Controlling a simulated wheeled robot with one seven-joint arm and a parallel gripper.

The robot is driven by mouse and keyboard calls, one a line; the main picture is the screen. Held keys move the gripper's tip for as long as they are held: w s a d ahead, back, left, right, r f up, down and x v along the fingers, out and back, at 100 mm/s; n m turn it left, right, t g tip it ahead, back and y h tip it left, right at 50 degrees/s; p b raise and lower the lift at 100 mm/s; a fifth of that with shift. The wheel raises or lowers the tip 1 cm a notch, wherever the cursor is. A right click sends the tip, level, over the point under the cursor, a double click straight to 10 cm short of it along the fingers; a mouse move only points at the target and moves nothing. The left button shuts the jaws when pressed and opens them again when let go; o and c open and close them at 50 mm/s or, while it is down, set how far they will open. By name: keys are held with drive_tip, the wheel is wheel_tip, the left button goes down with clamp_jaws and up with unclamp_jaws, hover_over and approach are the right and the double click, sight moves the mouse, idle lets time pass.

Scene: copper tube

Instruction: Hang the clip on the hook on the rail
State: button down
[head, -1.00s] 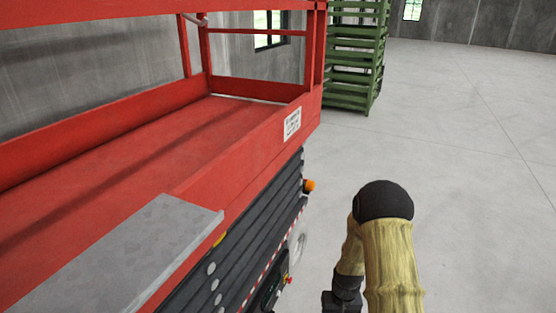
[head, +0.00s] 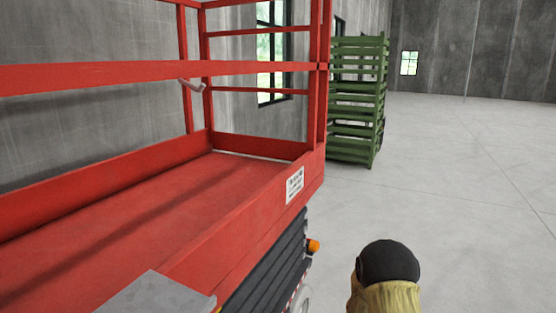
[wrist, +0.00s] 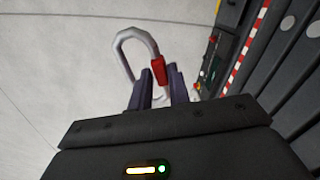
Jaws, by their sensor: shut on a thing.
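The clip (wrist: 124,42), a grey metal loop with a red sleeve, is held between the fingers of my gripper (wrist: 160,88) in the wrist view. The gripper is shut on the clip's lower part, and the loop sticks out beyond the fingertips. In the head view the gripper and clip are out of the picture. The hook (head: 191,85) is a small pale piece on the red rail (head: 100,76) of the lift, in the upper left. The clip is apart from the hook.
The red lift platform (head: 130,200) fills the left, with a grey plate (head: 158,293) at its near edge. An orange lamp (head: 313,246) sticks out from its side. Green stacked crates (head: 355,100) stand behind. The floor (head: 450,190) to the right is clear.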

drive_tip(key=w+a+r+m+t+y+p, duration=0.1)
drive_tip(key=w+a+r+m+y, duration=0.4)
drive_tip(key=r, duration=0.8)
drive_tip(key=w+a+r+m+y+p, duration=0.1)
drive_tip(key=w+a+r+m+y, duration=0.1)
drive_tip(key=r+m, duration=0.8)
drive_tip(key=w+a+r+m+t+y, duration=0.1)
drive_tip(key=w+a+r+m+y, duration=0.3)
drive_tip(key=r, duration=1.1)
drive_tip(key=s+a+r+m+t+y, duration=0.1)
drive_tip(key=s+a+r+y, duration=0.1)
drive_tip(key=r, duration=1)
drive_tip(key=s+a+r+t+y+p, duration=0.1)
drive_tip(key=s+a+r+t, duration=0.1)
drive_tip(key=r, duration=1.1)
drive_tip(key=s+a+r+m+t+y, duration=0.1)
drive_tip(key=s+r, duration=0.5)
drive_tip(key=r, duration=0.6)
drive_tip(key=a+y, duration=0.1)
drive_tip(key=a, duration=0.1)
drive_tip(key=shift+a+r+m+t+y+p, duration=0.25)
drive_tip(key=shift+a+m+t+y+p, duration=0.05)
drive_tip(key=shift+t+p, duration=0.1)
drive_tip(key=shift+d+r+p, duration=0.1)
drive_tip(key=shift+d+p, duration=0.05)
drive_tip(key=shift+p, duration=0.15)
